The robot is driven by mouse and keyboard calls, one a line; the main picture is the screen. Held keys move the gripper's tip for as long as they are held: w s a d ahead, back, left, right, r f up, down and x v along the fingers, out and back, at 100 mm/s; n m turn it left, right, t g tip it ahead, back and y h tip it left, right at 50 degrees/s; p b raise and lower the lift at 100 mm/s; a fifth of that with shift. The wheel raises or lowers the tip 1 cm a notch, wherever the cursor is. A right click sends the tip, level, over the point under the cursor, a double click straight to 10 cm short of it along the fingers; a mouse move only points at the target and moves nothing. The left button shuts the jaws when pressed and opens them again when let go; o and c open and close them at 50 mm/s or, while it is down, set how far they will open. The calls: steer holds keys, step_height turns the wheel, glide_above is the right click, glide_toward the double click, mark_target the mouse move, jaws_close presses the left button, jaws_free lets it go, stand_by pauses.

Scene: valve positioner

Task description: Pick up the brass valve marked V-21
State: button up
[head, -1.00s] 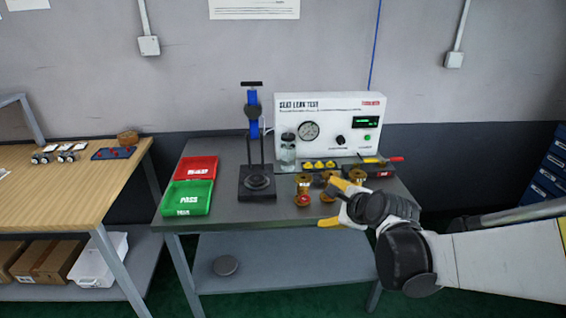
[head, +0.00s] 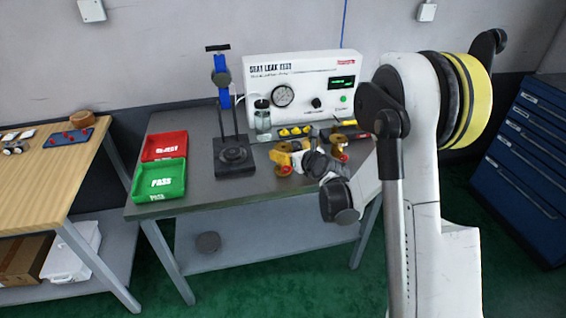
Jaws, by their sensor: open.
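Small brass valves with red parts stand at the right half of the grey bench. One brass valve (head: 283,169) shows just below and beside my gripper's fingers. Another brass valve (head: 341,147) shows to the right, behind my wrist. No V-21 mark can be read on either at this size. My gripper (head: 291,156) is open, with its yellow fingers close over or around the left valve; I cannot tell whether they touch it. My gripper and wrist hide part of the bench and perhaps another valve.
A clamp fixture (head: 233,155) stands left of the valves. The red REJECT tray (head: 165,145) and green PASS tray (head: 160,181) lie at the bench's left. The seat leak tester (head: 303,88) stands behind, with a glass jar (head: 262,118) and yellow pieces (head: 295,131) before it.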

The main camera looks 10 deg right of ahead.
mark_target(284, 148)
steer(key=b+x, duration=0.1)
steer(key=x, duration=0.3)
steer(key=shift+a+f+b, duration=0.2)
steer(key=shift+a+b, duration=0.05)
steer(key=shift+b, duration=0.1)
steer(key=shift+w, duration=0.25)
steer(key=shift+r, duration=0.1)
steer(key=c, duration=1.5)
